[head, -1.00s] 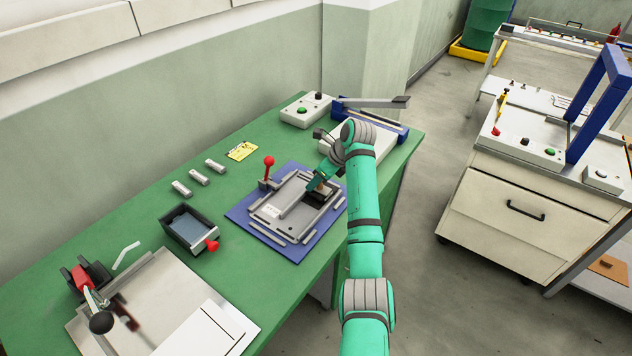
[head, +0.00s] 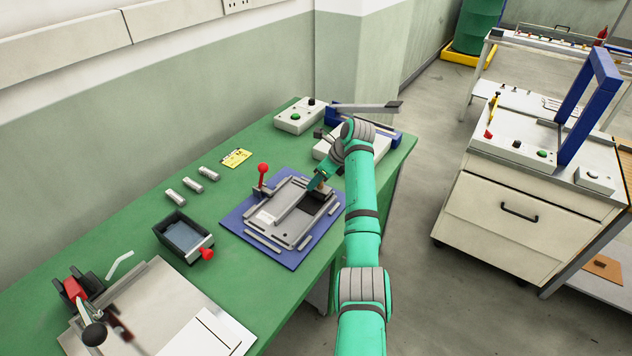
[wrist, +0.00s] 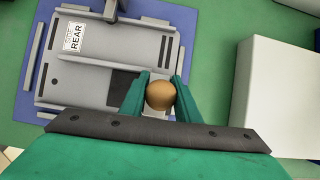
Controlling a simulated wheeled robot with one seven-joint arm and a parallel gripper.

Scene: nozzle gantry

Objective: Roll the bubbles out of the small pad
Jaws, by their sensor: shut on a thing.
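My gripper (wrist: 158,92) is shut on a tan, rounded, wood-coloured knob or handle end (wrist: 160,95). What lies under the knob is hidden. The gripper is low over the right part of a grey fixture plate (wrist: 86,60), which carries a white label reading REAR (wrist: 73,37). A dark rectangle (wrist: 122,84), possibly the small pad, lies on the plate just left of the fingers in the wrist view. It also shows in the head view (head: 314,203), below my gripper (head: 318,185). I cannot tell whether the held thing touches it, and no bubbles can be made out.
The fixture sits on a blue base (head: 290,258) with a red-knobbed lever (head: 263,170) on the green bench. A dark tray (head: 184,237) with a red knob stands left. A white box (wrist: 272,95) is right of the gripper in the wrist view. Bare green bench separates them.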

